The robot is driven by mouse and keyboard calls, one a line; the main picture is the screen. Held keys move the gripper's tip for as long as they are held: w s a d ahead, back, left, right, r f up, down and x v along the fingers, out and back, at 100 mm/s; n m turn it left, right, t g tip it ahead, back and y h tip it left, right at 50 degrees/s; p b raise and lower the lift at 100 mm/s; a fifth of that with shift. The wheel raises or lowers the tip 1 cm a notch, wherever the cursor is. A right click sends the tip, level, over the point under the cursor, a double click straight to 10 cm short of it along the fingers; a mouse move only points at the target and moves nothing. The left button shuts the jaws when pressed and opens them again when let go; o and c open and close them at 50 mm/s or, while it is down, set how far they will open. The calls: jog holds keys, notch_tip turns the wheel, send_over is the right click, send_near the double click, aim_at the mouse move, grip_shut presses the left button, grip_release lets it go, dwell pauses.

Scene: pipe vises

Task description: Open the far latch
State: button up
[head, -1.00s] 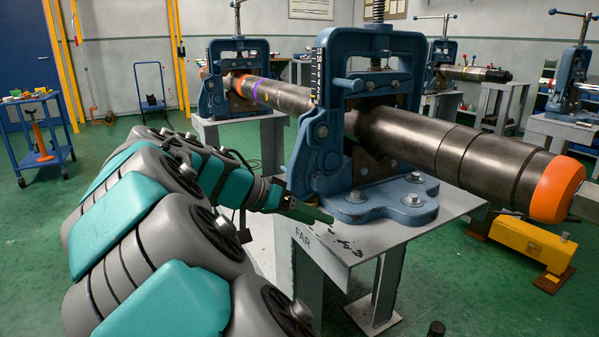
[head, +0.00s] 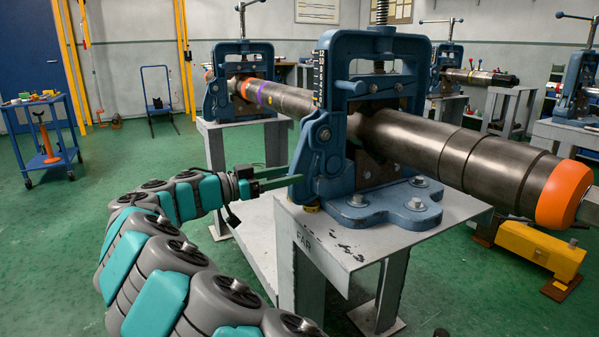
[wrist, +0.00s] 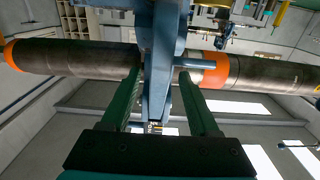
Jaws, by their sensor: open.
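The blue vise (head: 375,110) on the stand marked FAR clamps a long dark pipe (head: 430,145) with an orange end. Its blue latch (head: 318,150) is the upright piece on the vise's left side and stands against the frame. My gripper (head: 292,178), with green fingers, comes in from the left beside the lower latch. In the wrist view my gripper (wrist: 160,75) is open, with one finger on each side of a blue upright part (wrist: 158,85). A gap shows beside it, and contact cannot be told. The far fingertip is hidden behind the latch in the head view.
The grey stand (head: 345,245) carries the vise. A second blue vise (head: 240,90) holds the pipe's other end at the back. A yellow pipe support (head: 535,248) is at right. A blue cart (head: 42,135) stands far left. Green floor left of the stand is clear.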

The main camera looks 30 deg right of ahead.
jog(key=d, duration=0.3)
jog(key=shift+d, duration=0.3)
grip_shut()
dwell(1.2)
